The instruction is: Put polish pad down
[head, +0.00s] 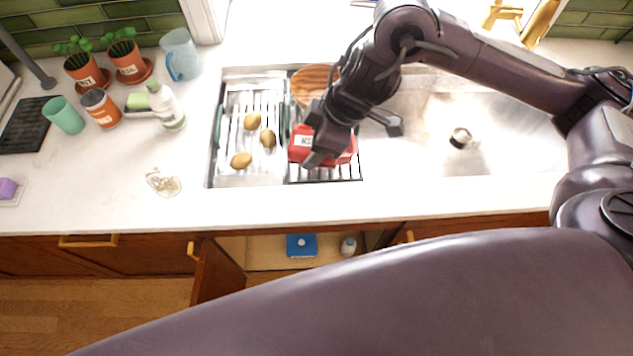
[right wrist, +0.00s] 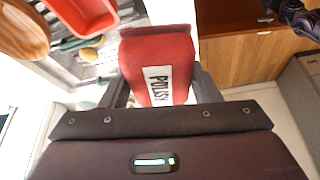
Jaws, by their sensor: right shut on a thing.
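The polish pad (right wrist: 158,55) is a red block with a white label reading POLISH. In the right wrist view it sits between the two fingers of my right gripper (right wrist: 163,92), which is shut on it. In the head view my right gripper (head: 345,140) hangs over the rack area beside the sink. Red surfaces with a white label (head: 303,141) show there, partly hidden by the gripper. I cannot tell how much of that red is the pad and how much a container behind it. My left gripper is not visible.
A red container (right wrist: 84,14) and a wooden bowl (right wrist: 22,32) lie near the pad. Several potatoes (head: 252,121) rest on the left rack. Clear counter (head: 110,205) lies at front left. A cabinet (head: 215,272) below is open.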

